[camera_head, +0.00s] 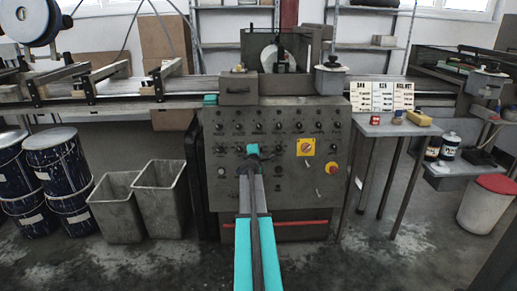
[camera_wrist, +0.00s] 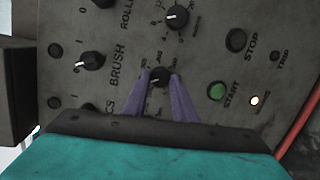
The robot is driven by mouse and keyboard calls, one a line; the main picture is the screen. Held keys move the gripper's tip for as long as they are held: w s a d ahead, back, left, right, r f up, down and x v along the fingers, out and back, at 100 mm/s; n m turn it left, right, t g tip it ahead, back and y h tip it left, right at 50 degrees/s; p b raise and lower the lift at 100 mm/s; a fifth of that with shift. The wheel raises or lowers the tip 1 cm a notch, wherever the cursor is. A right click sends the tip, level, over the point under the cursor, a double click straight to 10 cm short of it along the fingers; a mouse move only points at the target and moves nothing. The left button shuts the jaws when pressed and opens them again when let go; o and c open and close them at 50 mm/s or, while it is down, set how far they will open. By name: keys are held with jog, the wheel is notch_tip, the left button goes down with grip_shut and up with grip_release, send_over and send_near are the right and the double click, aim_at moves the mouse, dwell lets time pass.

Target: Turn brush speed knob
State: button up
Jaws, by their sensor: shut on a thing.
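The dark grey control panel (camera_head: 215,165) of the machine stands ahead, with rows of black knobs. In the wrist view, a small black knob (camera_wrist: 159,79) with a number scale around it sits between the two purple fingers of my gripper (camera_wrist: 160,75). The printed word BRUSH is just left of this knob. The fingers are shut on the knob, one on each side. In the head view my gripper (camera_head: 253,152) reaches the panel's middle and the arm hides the knob.
Nearby on the panel are a green START button (camera_wrist: 217,91), a black STOP button (camera_wrist: 236,40), another dial (camera_wrist: 177,18) and a switch knob (camera_wrist: 90,60). A red emergency button (camera_head: 331,168) is right of my gripper. A side table (camera_head: 385,128) stands at right; grey bins (camera_head: 118,207) stand left.

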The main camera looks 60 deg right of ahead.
jog(key=m+t+y, duration=0.1)
jog(key=m, duration=0.5)
jog(key=m+y+p, duration=0.1)
jog(key=m, duration=0.5)
jog(key=m+t+y+p, duration=0.1)
jog(key=m, duration=0.5)
jog(key=shift+s+d+r+m+t+y, duration=0.1)
jog(key=shift+s+d+m+t+y, duration=0.1)
jog(key=shift+m+t+y, duration=0.1)
dwell(0.4)
dwell(0.4)
jog(key=o, duration=1)
jog(key=shift+o, duration=0.2)
jog(key=shift+r, duration=0.1)
